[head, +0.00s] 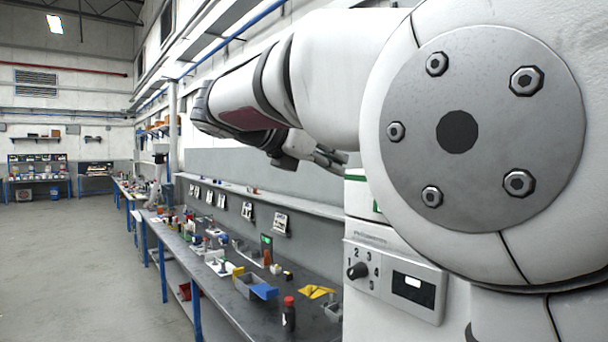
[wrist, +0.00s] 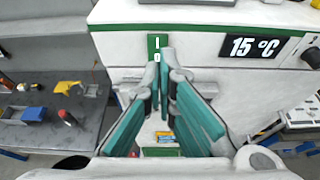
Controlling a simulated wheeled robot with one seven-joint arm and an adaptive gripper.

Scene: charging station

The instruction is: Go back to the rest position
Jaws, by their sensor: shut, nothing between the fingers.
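My gripper (wrist: 165,66) shows in the wrist view with its two teal-padded fingers meeting at the tips, shut and empty. The tips are in front of the white machine (wrist: 212,50), just below its green I/O switch (wrist: 158,47); I cannot tell whether they touch it. In the head view my gripper (head: 330,158) is at the end of my raised, bent arm, above the bench and close to the machine (head: 394,236). The large arm joint at the right hides much of the machine.
The machine carries a dial (head: 358,270) and a small display (head: 413,290); a "15 °C" display (wrist: 255,47) shows in the wrist view. A long grey workbench (head: 232,290) holds a blue bin (head: 262,291), a bottle (head: 289,315) and several small items. The floor (head: 80,260) at left is clear.

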